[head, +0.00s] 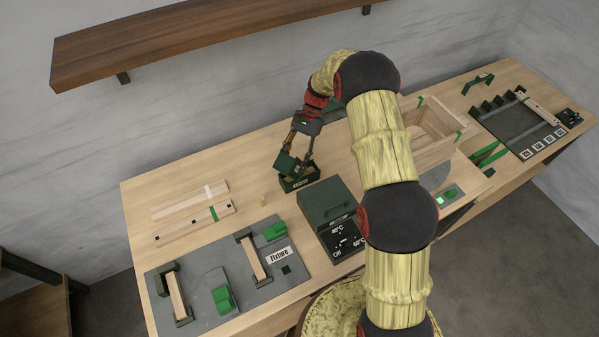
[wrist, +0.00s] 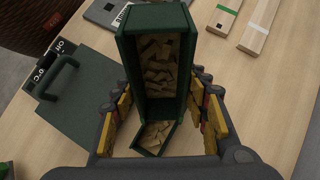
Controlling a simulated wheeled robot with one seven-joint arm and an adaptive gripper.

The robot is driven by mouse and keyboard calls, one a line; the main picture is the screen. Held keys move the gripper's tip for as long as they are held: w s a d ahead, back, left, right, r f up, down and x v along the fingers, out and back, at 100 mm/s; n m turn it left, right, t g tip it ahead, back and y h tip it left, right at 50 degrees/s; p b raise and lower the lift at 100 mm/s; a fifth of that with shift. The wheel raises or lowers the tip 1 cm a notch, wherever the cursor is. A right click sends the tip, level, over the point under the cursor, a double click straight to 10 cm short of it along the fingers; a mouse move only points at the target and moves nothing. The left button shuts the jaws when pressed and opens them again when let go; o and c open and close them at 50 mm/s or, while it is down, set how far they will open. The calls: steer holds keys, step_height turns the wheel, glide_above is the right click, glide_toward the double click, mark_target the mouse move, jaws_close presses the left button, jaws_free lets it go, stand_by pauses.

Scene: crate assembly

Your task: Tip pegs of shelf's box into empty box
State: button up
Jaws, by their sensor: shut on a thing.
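My gripper (head: 299,146) is shut on a dark green box (head: 288,163) and holds it tilted above the table. In the wrist view this box (wrist: 123,60) shows its open side, with many small wooden pegs inside. A second dark green box (head: 297,187) with a pale label stands on the table directly below it. In the wrist view the lower box (wrist: 137,143) shows partly beneath the end of the held box, with wooden pegs in it. My fingers (wrist: 160,112) are on either side of the held box. Whether the boxes touch is unclear.
A green-lidded heater box (head: 326,203) with a dial panel stands close at the right. The fixture plate (head: 215,290) and wooden slats (head: 192,222) lie left. A wooden crate (head: 433,130) is behind my arm. The wall shelf (head: 220,38) is bare.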

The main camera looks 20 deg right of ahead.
stand_by(0.3)
steer(key=shift+w+d+f+g+y, duration=0.1)
steer(key=shift+w+d+g+y, duration=0.2)
steer(key=shift+g+y, duration=0.15)
steer(key=shift+s+a, duration=0.15)
stand_by(1.3)
